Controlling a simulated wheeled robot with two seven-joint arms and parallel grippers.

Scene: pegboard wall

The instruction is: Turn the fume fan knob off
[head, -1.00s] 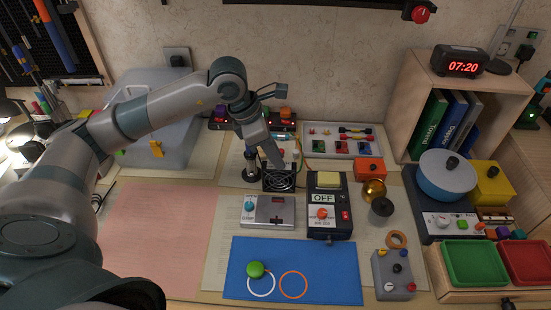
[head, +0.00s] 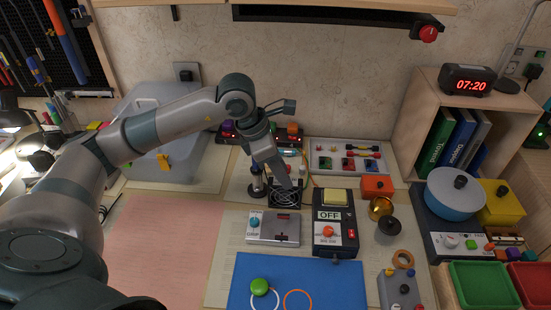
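A small black fan unit (head: 284,196) with a round grille stands near the middle of the bench, behind the grey box with a blue knob. My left gripper (head: 286,183) points down at it, and its tips overlap the fan's upper part. I cannot tell whether they touch it. The fingers look close together, but the gap is not clear. The arm hides part of the fan, and I cannot make out a knob on it. A red knob (head: 428,34) sits on a dark bar under the top shelf, away from the gripper. My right gripper is not in view.
A soldering-iron-like stand (head: 257,182) is just left of the fan. In front are a grey box (head: 286,232) with a blue knob and a black box (head: 335,243) marked OFF. A parts tray (head: 322,150) lies behind. The pink mat (head: 160,245) is clear.

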